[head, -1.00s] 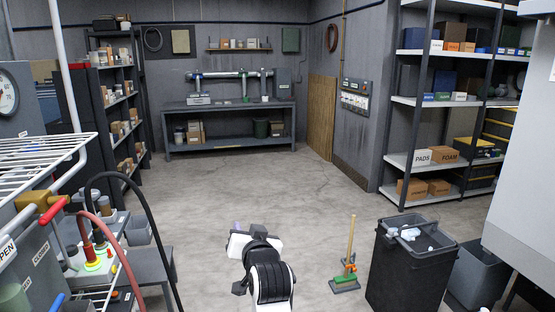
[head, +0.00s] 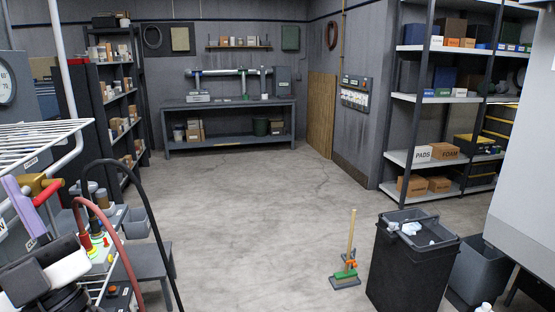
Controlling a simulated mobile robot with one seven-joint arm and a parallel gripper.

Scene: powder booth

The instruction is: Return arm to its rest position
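My gripper (head: 50,268) is at the lower left corner of the head view, partly cut off by the frame edge. Its white and dark parts show close to the camera, in front of the white wire rack (head: 40,140) and the bench. A lilac strip (head: 24,208) rises above it; I cannot tell whether this is a finger or something held. The fingertips do not show clearly, so I cannot tell if it is open or shut. A red-handled valve (head: 47,193) with a yellow body appears right beside the lilac strip; the depth gap is unclear.
A black hose (head: 150,205) and a red hose (head: 118,245) curve beside the gripper. A grey bin (head: 400,265) and a brush with a wooden handle (head: 350,240) stand on the right. A workbench (head: 230,125) is at the back. The middle floor is clear.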

